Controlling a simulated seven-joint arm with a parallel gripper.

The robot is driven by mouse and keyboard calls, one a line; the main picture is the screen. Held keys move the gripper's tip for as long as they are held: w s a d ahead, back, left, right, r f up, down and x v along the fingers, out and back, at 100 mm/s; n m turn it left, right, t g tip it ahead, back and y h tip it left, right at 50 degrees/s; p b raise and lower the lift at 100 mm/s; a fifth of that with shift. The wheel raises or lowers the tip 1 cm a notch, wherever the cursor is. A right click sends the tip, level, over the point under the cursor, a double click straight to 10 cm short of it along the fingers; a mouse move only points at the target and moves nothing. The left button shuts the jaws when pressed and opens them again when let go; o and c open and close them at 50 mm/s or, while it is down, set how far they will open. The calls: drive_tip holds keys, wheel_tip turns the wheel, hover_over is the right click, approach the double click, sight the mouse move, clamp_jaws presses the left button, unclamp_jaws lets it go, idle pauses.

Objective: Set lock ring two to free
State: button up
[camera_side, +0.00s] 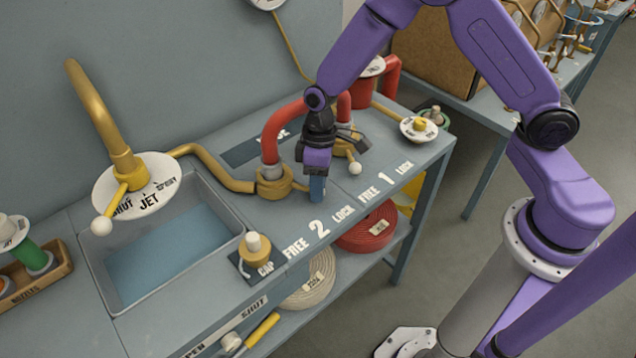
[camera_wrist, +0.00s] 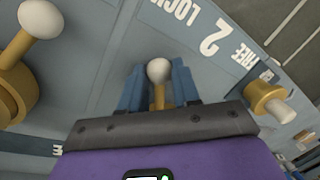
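Lock ring two (camera_side: 272,184) is a brass collar at the foot of a red hose, behind the printed label "FREE 2 LOCK" (camera_side: 317,228). In the wrist view its brass lever with a white ball end (camera_wrist: 158,70) stands between my gripper's blue fingers (camera_wrist: 158,88). A finger lies on each side, with what looks like a small gap, so the gripper appears open around it. In the side view my gripper (camera_side: 317,188) is low over the bench, right of the ring, toward the LOCK side, and hides the lever. The ring itself is hidden in the wrist view.
Ring one's lever ball (camera_side: 355,168) is close on the right; it also shows in the wrist view (camera_wrist: 40,18). A brass cap (camera_side: 255,250) stands front left on a dark plate. A basin (camera_side: 165,255) and the jet pipe lie further left.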

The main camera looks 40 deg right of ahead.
clamp_jaws()
drive_tip(key=shift+s+a, duration=0.1)
drive_tip(key=a+m, duration=0.1)
drive_tip(key=s+a+m, duration=0.1)
drive_tip(key=m, duration=0.1)
drive_tip(key=shift+a, duration=0.25)
drive_tip(key=a+m, duration=0.1)
drive_tip(key=m, duration=0.1)
drive_tip(key=a+m+t, duration=0.1)
drive_tip(key=a, duration=0.1)
drive_tip(key=shift+s+a+m+y, duration=0.2)
drive_tip(key=shift+m+y, duration=0.1)
drive_tip(key=shift+m, duration=0.1)
drive_tip(key=a+m, duration=0.2)
drive_tip(key=shift+w+a+m+t, duration=0.2)
drive_tip(key=shift+m+t, duration=0.1)
drive_tip(key=shift+m, duration=0.1)
drive_tip(key=shift+w+a+m, duration=0.3)
drive_tip(key=shift+a+m, duration=0.4)
drive_tip(key=shift+m, duration=0.1)
